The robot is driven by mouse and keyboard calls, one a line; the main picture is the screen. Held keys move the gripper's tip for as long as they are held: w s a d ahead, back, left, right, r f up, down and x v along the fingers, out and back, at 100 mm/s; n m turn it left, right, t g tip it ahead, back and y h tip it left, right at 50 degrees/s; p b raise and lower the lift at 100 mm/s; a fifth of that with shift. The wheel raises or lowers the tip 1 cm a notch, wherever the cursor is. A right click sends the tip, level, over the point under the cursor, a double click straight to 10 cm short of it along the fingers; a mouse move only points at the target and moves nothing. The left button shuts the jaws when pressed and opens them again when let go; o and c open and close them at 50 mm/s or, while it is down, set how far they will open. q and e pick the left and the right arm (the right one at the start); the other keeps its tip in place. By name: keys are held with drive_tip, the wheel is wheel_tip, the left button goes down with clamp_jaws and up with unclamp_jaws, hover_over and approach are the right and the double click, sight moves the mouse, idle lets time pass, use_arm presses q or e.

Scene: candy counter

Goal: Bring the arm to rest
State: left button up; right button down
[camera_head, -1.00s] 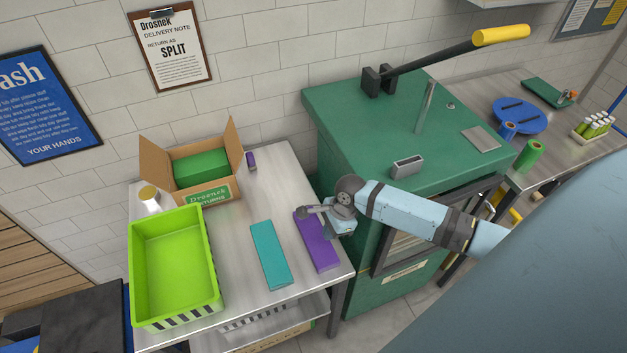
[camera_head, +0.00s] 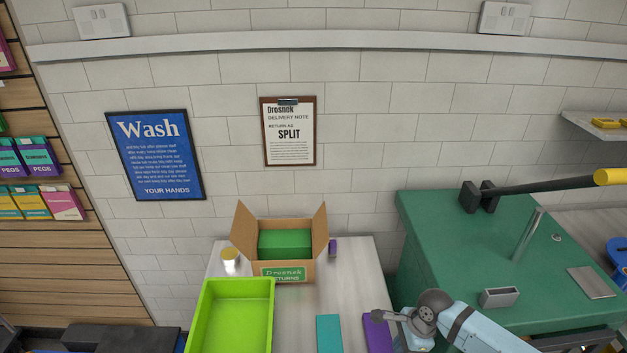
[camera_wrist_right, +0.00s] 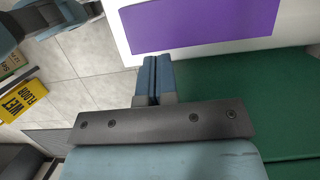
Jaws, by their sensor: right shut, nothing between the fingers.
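My right arm (camera_head: 478,330) comes in at the lower right of the head view, beside the green machine. Its wrist end is close to the purple box (camera_head: 377,335), which is cut off by the bottom edge. In the right wrist view my right gripper (camera_wrist_right: 152,78) is shut and empty. Its fingertips are near the edge of the steel table, with the purple box (camera_wrist_right: 200,22) beyond them. I cannot tell the exact height of the fingers. My left gripper is not in view.
The green machine (camera_head: 460,235) with its long lever stands right of the steel table (camera_head: 345,285). On the table are an open returns carton (camera_head: 245,245), a lime crate (camera_head: 200,320), a teal box (camera_head: 329,335) and a small cup (camera_head: 230,262). Tiled floor (camera_wrist_right: 90,65) shows beside the table.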

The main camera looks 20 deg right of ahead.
drive_tip(key=s+a+f+n, duration=0.1)
drive_tip(key=s+a+f+n+t, duration=0.1)
drive_tip(key=a+n, duration=0.1)
drive_tip(key=a+f+n+t, duration=0.1)
drive_tip(key=a+n, duration=0.1)
drive_tip(key=shift+s+a+y, duration=0.1)
drive_tip(key=shift+s+y, duration=0.2)
drive_tip(key=shift+s, duration=0.1)
drive_tip(key=s+a+n+t, duration=0.1)
drive_tip(key=n, duration=0.1)
drive_tip(key=s+a+n, duration=0.1)
drive_tip(key=a+n+t, duration=0.1)
drive_tip(key=n, duration=0.1)
drive_tip(key=shift+s+a+f+n+t, duration=0.25)
drive_tip(key=shift+s+a+n+t, duration=0.05)
drive_tip(key=shift+s+a, duration=0.1)
drive_tip(key=s+a+r+n+t, duration=0.1)
drive_tip(key=s+a+n+t, duration=0.1)
drive_tip(key=n, duration=0.4)
drive_tip(key=s+a+r+n+t+h, duration=0.1)
drive_tip(key=s+a+r+n+t, duration=0.1)
drive_tip(key=s+n, duration=0.3)
drive_tip(key=shift+r+n+t, duration=0.3)
drive_tip(key=shift+n+t, duration=0.4)
drive_tip(key=shift+n, duration=0.1)
